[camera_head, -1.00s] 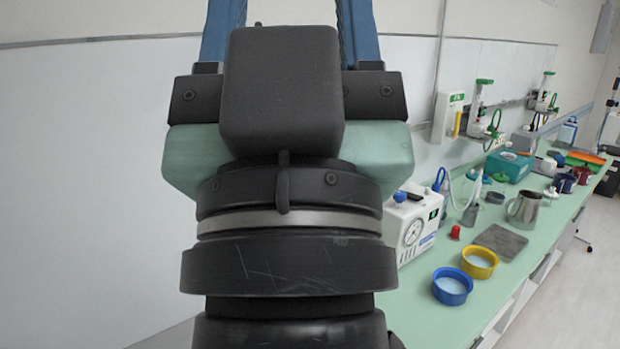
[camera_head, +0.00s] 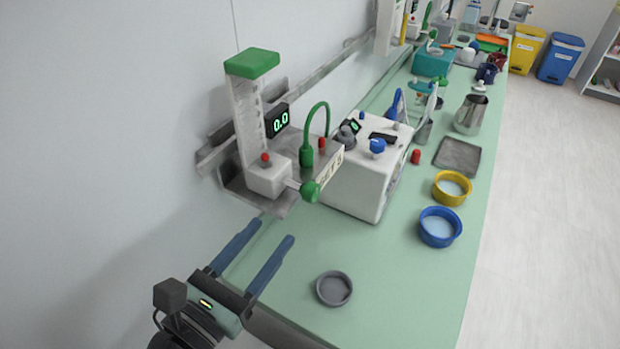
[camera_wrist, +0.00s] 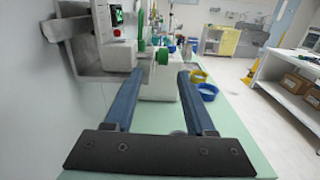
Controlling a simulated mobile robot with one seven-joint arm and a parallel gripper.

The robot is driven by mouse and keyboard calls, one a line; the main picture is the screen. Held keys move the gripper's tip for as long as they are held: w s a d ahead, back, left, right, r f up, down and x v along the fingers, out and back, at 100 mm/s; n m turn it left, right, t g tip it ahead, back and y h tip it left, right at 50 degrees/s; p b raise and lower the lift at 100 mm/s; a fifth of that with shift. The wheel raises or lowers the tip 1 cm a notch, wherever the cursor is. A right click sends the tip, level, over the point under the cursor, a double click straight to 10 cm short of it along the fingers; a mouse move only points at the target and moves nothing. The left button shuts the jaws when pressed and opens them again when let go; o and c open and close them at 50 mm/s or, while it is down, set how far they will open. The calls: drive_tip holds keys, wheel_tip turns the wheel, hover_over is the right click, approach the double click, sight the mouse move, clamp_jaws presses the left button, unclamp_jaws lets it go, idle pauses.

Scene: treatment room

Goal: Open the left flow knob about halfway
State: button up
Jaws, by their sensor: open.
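A wall flowmeter (camera_head: 250,110) with a green cap and a display reading 0.0 is at the left of the head view. A green round knob (camera_head: 309,191) sticks out at its lower front; I take it as the left flow knob. The knob also shows in the wrist view (camera_wrist: 162,56), just beyond the fingertips. My gripper (camera_head: 271,232) has two blue fingers spread apart with nothing between them. It is below and in front of the knob in the head view, apart from it. In the wrist view my gripper (camera_wrist: 162,72) points towards the knob.
A white device (camera_head: 365,175) stands on the green counter (camera_head: 400,285) close behind the knob. A grey dish (camera_head: 334,289), a blue bowl (camera_head: 440,227) and a yellow bowl (camera_head: 452,188) are on the counter. A wall rail (camera_head: 215,150) runs behind the flowmeter. The near counter is mostly clear.

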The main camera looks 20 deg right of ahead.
sight(306, 195)
drive_tip(key=p+x, duration=0.1)
drive_tip(key=x, duration=0.5)
drive_tip(key=p+x, duration=0.1)
drive_tip(key=x, duration=0.5)
drive_tip(key=shift+d, duration=0.5)
drive_tip(key=shift+s, duration=0.1)
drive_tip(key=shift+f, duration=0.1)
clamp_jaws()
